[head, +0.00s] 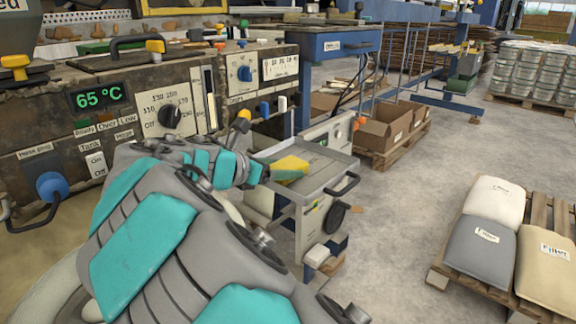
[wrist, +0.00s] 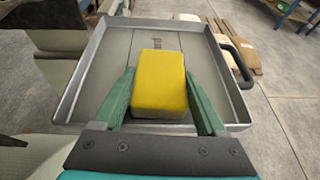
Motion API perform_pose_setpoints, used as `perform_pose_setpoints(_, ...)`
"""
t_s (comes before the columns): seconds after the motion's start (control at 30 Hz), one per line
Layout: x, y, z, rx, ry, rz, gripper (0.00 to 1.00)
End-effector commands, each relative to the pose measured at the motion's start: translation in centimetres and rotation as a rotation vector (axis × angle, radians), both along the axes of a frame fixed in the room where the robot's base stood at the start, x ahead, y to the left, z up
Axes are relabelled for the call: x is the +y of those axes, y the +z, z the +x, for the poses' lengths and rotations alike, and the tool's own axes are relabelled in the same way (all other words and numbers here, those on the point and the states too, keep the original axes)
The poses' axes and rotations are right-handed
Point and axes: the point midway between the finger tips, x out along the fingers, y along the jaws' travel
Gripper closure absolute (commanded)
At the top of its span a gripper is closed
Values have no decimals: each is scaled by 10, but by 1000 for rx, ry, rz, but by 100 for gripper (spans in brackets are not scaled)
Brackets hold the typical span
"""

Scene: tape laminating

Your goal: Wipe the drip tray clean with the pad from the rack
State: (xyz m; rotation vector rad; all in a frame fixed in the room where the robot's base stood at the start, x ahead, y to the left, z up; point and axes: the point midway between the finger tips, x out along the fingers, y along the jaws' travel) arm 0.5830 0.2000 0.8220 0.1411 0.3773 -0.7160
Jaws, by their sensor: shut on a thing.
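A yellow pad (wrist: 160,80) is held between the two green fingers of my gripper (wrist: 158,98). The gripper is shut on it, and the pad is over the grey drip tray (wrist: 95,85), near its front edge. I cannot tell whether the pad touches the tray floor. A small dark mark (wrist: 154,42) shows on the tray floor beyond the pad. In the head view the yellow pad (head: 290,167) is over the left part of the tray (head: 325,180), with my gripper (head: 272,170) reaching in from the left. My fingers and the pad hide part of the tray floor.
The tray has raised rims and a black handle (head: 343,185) on its right side. A machine panel with knobs and a 65 °C display (head: 100,96) stands at the left. Cardboard boxes (head: 385,130) are behind the tray. A pallet with sacks (head: 487,243) is at the right, with clear floor between.

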Motion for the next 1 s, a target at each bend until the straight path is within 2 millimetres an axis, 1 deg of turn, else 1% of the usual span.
perform_pose_setpoints(0.1,3,1,-3,-1,1,0,100)
perform_pose_setpoints(0.33,2,2,-3,-2,1,0,100)
perform_pose_setpoints(0.43,3,5,-3,-2,1,1,100)
perform_pose_setpoints(1.0,3,56,-3,-4,2,2,100)
